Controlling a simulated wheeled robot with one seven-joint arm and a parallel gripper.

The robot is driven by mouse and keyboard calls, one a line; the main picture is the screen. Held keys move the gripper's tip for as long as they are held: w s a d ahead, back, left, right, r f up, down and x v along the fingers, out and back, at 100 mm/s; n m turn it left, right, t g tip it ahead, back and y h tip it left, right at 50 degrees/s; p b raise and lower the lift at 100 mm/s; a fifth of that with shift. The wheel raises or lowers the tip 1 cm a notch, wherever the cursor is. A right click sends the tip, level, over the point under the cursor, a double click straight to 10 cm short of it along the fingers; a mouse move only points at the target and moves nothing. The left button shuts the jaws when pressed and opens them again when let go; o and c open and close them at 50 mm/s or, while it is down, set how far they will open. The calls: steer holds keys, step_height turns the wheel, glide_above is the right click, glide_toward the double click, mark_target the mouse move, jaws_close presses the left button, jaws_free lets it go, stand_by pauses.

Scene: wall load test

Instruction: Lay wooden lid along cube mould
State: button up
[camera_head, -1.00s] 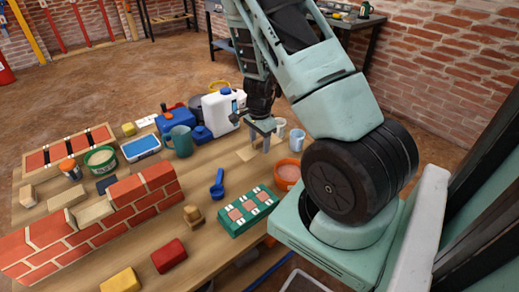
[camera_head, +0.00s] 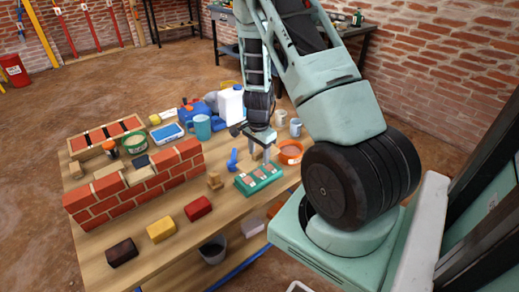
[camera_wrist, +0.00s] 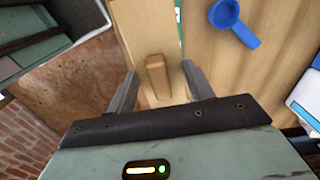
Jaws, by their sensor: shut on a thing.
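The green cube mould (camera_head: 251,187), with several pinkish filled cells, lies on the table near its right front edge. My gripper (camera_head: 264,148) is just behind it, pointing down. The wooden lid (camera_wrist: 132,30) shows in the wrist view as a pale board with a raised bar handle. My gripper (camera_wrist: 160,88) has a finger at each side of this board and is shut on it. In the head view the lid (camera_head: 271,153) is partly hidden by the fingers, beside the mould's far side. A green sliver of the mould (camera_wrist: 178,14) shows past the lid in the wrist view.
A small wooden tamper (camera_head: 214,181) stands left of the mould. A brick wall (camera_head: 140,185) and loose bricks occupy the table's left.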

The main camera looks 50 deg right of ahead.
steer(key=shift+f, duration=0.15)
steer(key=shift+f+b, duration=2.55)
steer(key=shift+f, duration=0.3)
steer(key=shift+f+b, duration=0.3)
steer(key=shift+f, duration=0.2)
steer(key=o, duration=1.1)
steer(key=shift+c, duration=0.2)
step_height(320, 180, up, 17)
steer(key=p, duration=0.3)
steer(key=shift+r, duration=0.2)
